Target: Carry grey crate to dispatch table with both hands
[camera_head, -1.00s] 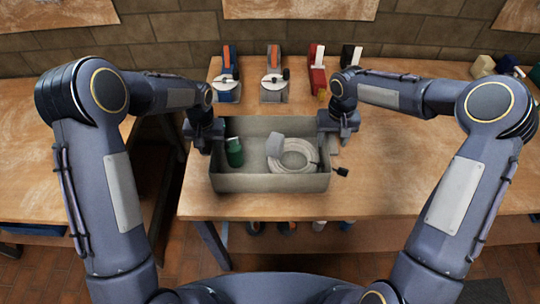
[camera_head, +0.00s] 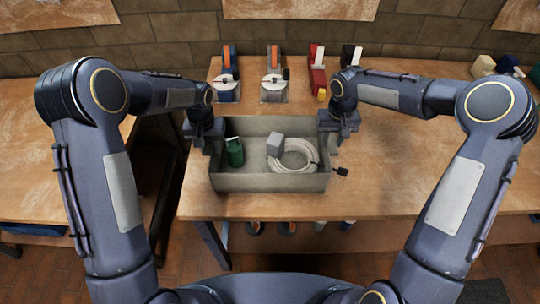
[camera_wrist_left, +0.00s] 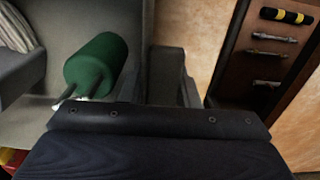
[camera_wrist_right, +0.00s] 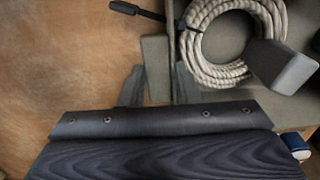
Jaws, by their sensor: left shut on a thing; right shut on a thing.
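The grey crate (camera_head: 270,183) is an open box by the near edge of the wooden table (camera_head: 420,190). It holds a green canister (camera_head: 235,152), a coil of pale cable (camera_head: 297,165) and a grey block (camera_head: 275,143). My left gripper (camera_head: 212,146) is shut on the crate's left wall. My right gripper (camera_head: 329,144) is shut on its right wall. The wrist views show the fingers at the walls, left (camera_wrist_left: 168,88) and right (camera_wrist_right: 156,85). I cannot tell whether the crate touches the table, nor which table is the dispatch table.
Behind the crate stand two orange-topped tools (camera_head: 228,75) (camera_head: 273,77), a red one (camera_head: 317,77) and a black one (camera_head: 350,60). A black cable end (camera_head: 341,171) sticks out right of the crate. Another wooden table (camera_head: 60,120) stands left across a gap.

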